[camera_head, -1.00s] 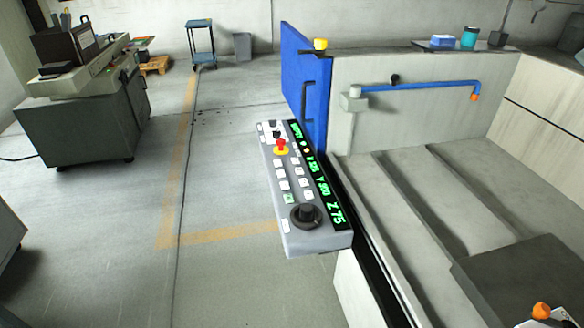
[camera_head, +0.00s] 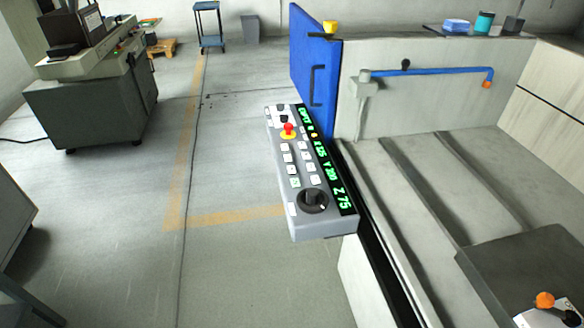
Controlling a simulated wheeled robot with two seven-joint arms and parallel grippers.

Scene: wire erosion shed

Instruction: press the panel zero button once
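The control panel (camera_head: 325,229) is a grey box beside the machine tank, tilted in view. It carries several small pale buttons (camera_head: 304,157), a red emergency stop (camera_head: 288,131) on a yellow base and a black rotary knob (camera_head: 312,199). A strip display (camera_head: 330,165) with green characters runs along its right side and ends in "Z 75". One button (camera_head: 295,183) near the knob has a faint green mark. The button labels are too small to read, so I cannot tell which one is zero. Neither of my grippers is in view, and nothing covers the panel.
A blue door (camera_head: 315,60) with a dark handle stands open just behind the panel. The tank (camera_head: 420,180) with slats and a blue pipe (camera_head: 430,73) lies to the right. Open floor (camera_head: 235,275) lies left of the panel. A grey cabinet machine (camera_head: 90,105) stands farther left.

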